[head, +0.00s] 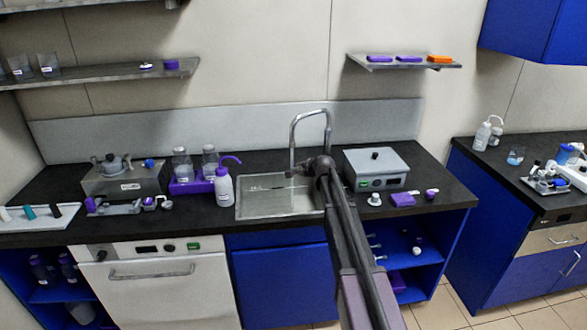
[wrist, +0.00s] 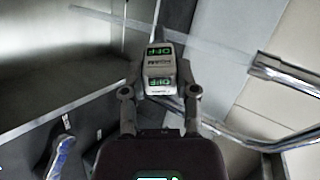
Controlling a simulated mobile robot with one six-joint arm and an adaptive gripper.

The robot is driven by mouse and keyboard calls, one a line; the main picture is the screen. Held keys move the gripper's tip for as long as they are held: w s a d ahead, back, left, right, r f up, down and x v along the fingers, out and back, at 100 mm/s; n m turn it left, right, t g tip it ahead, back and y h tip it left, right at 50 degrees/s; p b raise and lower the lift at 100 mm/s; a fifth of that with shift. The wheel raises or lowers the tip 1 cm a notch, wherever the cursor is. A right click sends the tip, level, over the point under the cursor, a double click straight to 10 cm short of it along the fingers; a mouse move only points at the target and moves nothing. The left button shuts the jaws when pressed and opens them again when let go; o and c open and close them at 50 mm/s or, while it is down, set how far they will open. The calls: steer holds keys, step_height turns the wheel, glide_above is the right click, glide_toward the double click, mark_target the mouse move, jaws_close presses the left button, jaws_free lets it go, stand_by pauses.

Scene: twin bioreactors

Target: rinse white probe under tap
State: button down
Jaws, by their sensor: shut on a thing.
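My gripper (wrist: 159,75) is shut on the white probe (wrist: 158,68), a pale grey body with green labels reading OFF. Its far part points away from the wrist camera and is hard to make out. In the head view my gripper (head: 316,166) is over the right side of the sink (head: 255,208), and the probe cannot be told clearly there. The chrome tap (head: 293,135) arches behind the gripper, and its pipe shows at right in the wrist view (wrist: 285,77). A pale translucent streak (wrist: 200,51), looking like water, runs from the tap's mouth and crosses beyond the probe's body.
A grey device (head: 377,166) stands right of the sink. A white bottle (head: 224,187) and a purple rack (head: 190,187) with bottles stand to its left. A shelf (head: 405,65) hangs at upper right.

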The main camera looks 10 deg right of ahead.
steer(key=shift+s+d+r+p, duration=0.2)
steer(key=shift+s+d, duration=0.1)
steer(key=shift+s, duration=0.5)
steer(key=shift+s+d+r+p, duration=0.15)
steer(key=shift+s+d+r, duration=0.1)
steer(key=shift+s, duration=0.55)
steer(key=shift+s+d+r+p, duration=0.2)
steer(key=shift+s+d, duration=0.1)
steer(key=shift+s, duration=0.5)
steer(key=shift+r+p, duration=0.4)
steer(key=shift+r, duration=0.05)
